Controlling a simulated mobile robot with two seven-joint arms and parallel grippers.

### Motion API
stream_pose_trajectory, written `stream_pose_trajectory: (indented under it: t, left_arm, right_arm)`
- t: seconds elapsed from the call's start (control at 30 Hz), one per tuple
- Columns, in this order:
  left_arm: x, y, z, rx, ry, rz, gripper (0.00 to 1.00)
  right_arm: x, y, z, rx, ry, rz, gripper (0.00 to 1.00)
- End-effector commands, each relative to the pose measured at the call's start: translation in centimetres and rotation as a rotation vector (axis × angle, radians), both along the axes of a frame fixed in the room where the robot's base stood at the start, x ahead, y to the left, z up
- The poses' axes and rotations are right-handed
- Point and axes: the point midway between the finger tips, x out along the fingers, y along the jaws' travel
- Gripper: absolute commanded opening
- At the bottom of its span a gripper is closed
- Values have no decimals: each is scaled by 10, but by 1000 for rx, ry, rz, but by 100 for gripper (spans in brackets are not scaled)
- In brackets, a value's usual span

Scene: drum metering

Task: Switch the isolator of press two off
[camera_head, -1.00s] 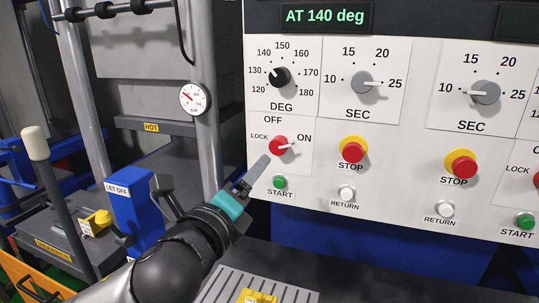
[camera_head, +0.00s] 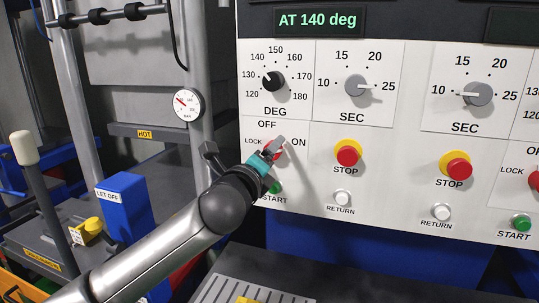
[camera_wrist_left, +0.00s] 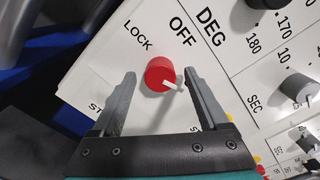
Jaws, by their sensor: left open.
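A red isolator knob (camera_head: 269,152), marked LOCK, OFF and ON, is on the white panel in the head view, mostly hidden by my left gripper (camera_head: 277,144). In the left wrist view the red knob (camera_wrist_left: 158,71) shows clearly. Its white pointer is turned away from OFF and LOCK, toward the ON side. My left gripper (camera_wrist_left: 160,76) is open, with one finger on each side of the knob and gaps between. A second red isolator knob (camera_head: 534,181) is cut off at the right edge. No label shows which press either belongs to. My right gripper is not in view.
Near the knob are a green START button (camera_head: 275,188), a red STOP button (camera_head: 347,154) on yellow, a white RETURN button (camera_head: 342,198) and a black DEG dial (camera_head: 273,82). A blue LET OFF post (camera_head: 124,211) and a white-topped lever (camera_head: 24,148) stand at left.

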Motion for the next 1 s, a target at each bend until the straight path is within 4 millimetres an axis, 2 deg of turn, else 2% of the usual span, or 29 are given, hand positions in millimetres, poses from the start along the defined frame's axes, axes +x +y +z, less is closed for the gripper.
stream_pose_trajectory:
  t: [0.17, 0.5, 1.0]
  left_arm:
    - [9, -3, 0, 0, 0, 0, 78]
    - [11, -3, 0, 0, 0, 0, 78]
    - [10, -3, 0, 0, 0, 1, 21]
  right_arm:
    - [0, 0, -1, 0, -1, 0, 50]
    - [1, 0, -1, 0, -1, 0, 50]
    - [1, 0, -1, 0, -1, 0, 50]
